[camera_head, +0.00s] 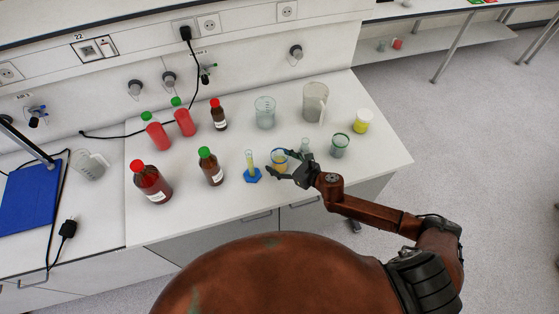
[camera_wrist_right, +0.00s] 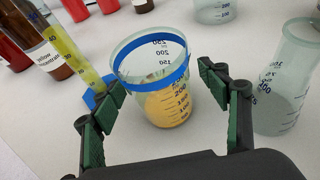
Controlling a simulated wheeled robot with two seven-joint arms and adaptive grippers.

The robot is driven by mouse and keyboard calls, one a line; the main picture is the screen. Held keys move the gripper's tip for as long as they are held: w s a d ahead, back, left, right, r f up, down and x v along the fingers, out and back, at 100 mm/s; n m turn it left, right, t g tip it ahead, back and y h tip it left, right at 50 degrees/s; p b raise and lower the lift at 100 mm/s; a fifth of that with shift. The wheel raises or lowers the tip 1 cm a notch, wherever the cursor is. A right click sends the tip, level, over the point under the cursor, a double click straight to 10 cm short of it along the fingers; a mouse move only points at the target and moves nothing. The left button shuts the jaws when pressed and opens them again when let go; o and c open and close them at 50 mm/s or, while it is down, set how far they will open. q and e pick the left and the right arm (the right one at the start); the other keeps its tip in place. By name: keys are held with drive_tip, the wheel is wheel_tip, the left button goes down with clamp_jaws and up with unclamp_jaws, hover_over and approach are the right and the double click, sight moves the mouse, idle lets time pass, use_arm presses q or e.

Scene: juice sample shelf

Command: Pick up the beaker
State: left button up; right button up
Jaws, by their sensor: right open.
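The beaker (camera_wrist_right: 165,98) is clear with a blue band near its rim and yellow-orange contents. It stands upright on the white bench. In the head view the beaker (camera_head: 279,161) is partly hidden by my right gripper (camera_head: 281,164). In the right wrist view my right gripper (camera_wrist_right: 168,105) is open, with one finger on each side of the beaker. The fingers look apart from the glass, though the left fingertip is close to it. My left gripper is not in view.
A graduated cylinder on a blue base (camera_head: 251,172) stands close left of the beaker. A small flask (camera_wrist_right: 287,82) stands close right. A green-tinted beaker (camera_head: 339,147), a larger beaker (camera_head: 265,113) and a jug (camera_head: 314,101) stand nearby. Several bottles fill the left side.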

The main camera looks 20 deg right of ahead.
drive_tip(key=shift+c, duration=0.3)
drive_tip(key=c, duration=1.4)
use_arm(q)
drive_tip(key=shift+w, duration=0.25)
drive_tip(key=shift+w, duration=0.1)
use_arm(e)
drive_tip(key=shift+w+r, duration=0.1)
drive_tip(key=shift+r, duration=0.1)
